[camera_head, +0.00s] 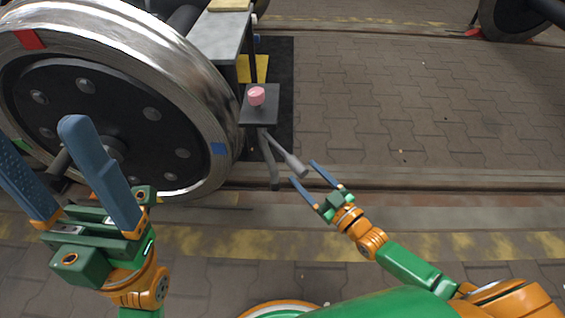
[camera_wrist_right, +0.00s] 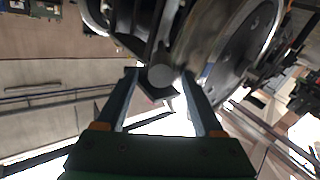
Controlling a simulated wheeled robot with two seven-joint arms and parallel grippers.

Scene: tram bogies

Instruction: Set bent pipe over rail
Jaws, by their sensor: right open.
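A grey bent pipe (camera_head: 283,153) reaches out from beside a dark block, its lighter, thicker end toward me. A darker strip hangs beside it; I cannot tell whether it is another leg of the pipe. My right gripper (camera_head: 304,171) is open, its blue fingers on either side of the pipe's end. In the right wrist view the pipe's round end (camera_wrist_right: 160,76) shows between the fingertips, with no clear grip. The rail (camera_head: 420,183) runs across beneath. My left gripper (camera_head: 36,132) is open and empty in front of the wheel, one fingertip near the picture's edge.
A large steel wheel (camera_head: 213,85) with red and blue marks fills the left. The dark block (camera_head: 259,116) carries a pink cylinder (camera_head: 256,96). A yellow piece (camera_head: 262,66) stands behind it. The paving (camera_head: 420,100) to the right is clear. Another wheel (camera_head: 508,18) stands far right.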

